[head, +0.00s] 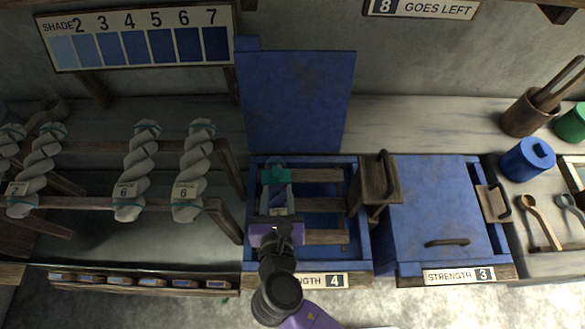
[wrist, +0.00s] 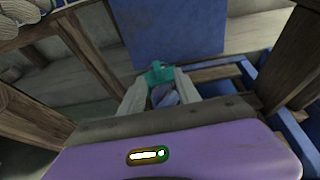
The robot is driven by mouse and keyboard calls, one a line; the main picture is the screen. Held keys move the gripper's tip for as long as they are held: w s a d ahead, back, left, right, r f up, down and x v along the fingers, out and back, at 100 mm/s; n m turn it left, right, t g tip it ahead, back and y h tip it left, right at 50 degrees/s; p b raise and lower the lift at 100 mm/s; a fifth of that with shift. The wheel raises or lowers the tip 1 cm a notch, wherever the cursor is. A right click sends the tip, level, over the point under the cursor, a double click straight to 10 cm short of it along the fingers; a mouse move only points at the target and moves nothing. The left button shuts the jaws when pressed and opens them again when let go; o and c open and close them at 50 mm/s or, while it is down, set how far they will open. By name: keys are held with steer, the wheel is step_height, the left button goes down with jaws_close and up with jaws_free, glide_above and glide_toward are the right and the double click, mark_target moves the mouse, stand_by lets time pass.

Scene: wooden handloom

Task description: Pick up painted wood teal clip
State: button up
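The teal clip (head: 274,175) is at the far left inside the open blue box marked strength 4, by a wooden crossbar. In the wrist view the teal clip (wrist: 157,73) shows just beyond my fingertips, with a pale bluish piece below it. I cannot tell whether a finger touches the clip.
The open box's blue lid (head: 297,100) stands upright behind. Wooden crossbars (head: 316,175) span the box. A wooden block with a handle (head: 379,183) is at its right. A closed blue box (head: 437,205) stands further right. White skeins (head: 192,170) hang on a rack at left.

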mark_target(277, 177)
steer(key=x, duration=0.7)
steer(key=shift+w+f, duration=0.2)
steer(key=shift+c, duration=0.2)
steer(key=shift+a, duration=0.1)
jaws_close()
